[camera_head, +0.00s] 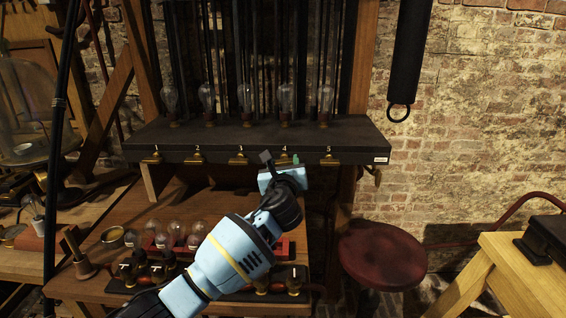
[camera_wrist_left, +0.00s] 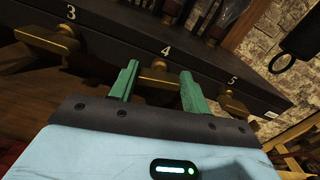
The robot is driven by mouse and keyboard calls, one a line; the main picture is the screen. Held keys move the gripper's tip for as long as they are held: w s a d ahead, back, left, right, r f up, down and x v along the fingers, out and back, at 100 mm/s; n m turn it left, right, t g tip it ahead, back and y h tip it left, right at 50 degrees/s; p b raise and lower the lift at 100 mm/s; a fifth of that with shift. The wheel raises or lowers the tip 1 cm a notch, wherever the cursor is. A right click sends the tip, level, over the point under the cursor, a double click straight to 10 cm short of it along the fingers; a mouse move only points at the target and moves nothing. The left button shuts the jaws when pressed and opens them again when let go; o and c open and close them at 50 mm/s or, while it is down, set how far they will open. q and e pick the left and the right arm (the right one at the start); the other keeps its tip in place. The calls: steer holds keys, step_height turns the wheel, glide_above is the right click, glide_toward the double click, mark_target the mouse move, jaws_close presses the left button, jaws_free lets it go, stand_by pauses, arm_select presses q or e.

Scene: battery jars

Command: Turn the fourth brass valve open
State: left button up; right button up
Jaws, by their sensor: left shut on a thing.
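The fourth brass valve (camera_head: 284,158) is under the white number 4 on the front of a dark shelf (camera_head: 220,138). It also shows in the left wrist view (camera_wrist_left: 160,77), between the two green fingers of my left gripper (camera_wrist_left: 160,72). My left gripper (camera_head: 283,163) is shut on this valve, with one finger on each side. The gripper hides part of the valve, so its exact turn is hard to tell. Valve three (camera_wrist_left: 48,38) and valve five (camera_wrist_left: 230,103) sit on either side, clear of the fingers. My right gripper is not in view.
Glass bulbs (camera_head: 246,97) stand on the shelf above the valves. Below is a wooden bench with several glass bulbs (camera_head: 177,230) and dark fittings, close to my left arm. A red stool (camera_head: 382,255) stands to the right, and a wooden table (camera_head: 510,270) farther right.

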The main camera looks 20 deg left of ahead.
arm_select(q)
steer(key=shift+r+n, duration=0.2)
steer(key=shift+n, duration=0.3)
steer(key=shift+f+n+p, duration=0.1)
steer(key=shift+n+p, duration=0.3)
steer(key=shift+n, duration=0.5)
steer(key=shift+a+f+n, duration=0.1)
steer(key=shift+f+n, duration=0.05)
steer(key=shift+n, duration=0.75)
steer(key=n, duration=0.2)
steer(key=shift+f+n, duration=0.1)
steer(key=shift+n, duration=0.3)
steer(key=n, duration=0.3)
steer(key=shift+f+n, duration=0.1)
steer(key=shift+n, duration=0.2)
steer(key=n, duration=0.4)
steer(key=shift+s+n+b, duration=0.1)
steer(key=shift+n+b, duration=0.25)
steer(key=shift+n, duration=0.05)
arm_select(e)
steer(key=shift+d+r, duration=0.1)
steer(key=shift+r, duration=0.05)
